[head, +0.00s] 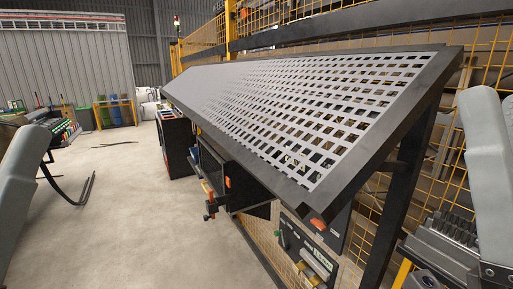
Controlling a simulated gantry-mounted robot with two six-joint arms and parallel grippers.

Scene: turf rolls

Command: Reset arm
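My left arm (17,190) shows as a grey link at the left edge of the head view. No turf roll can be made out.
A dark-framed, perforated metal panel (300,98) slopes across the middle and right. Yellow mesh fencing (292,10) runs behind it. Dark cabinets (213,165) stand under it. Coloured bins (115,112) stand at the back left. The concrete floor (125,225) is mostly clear.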

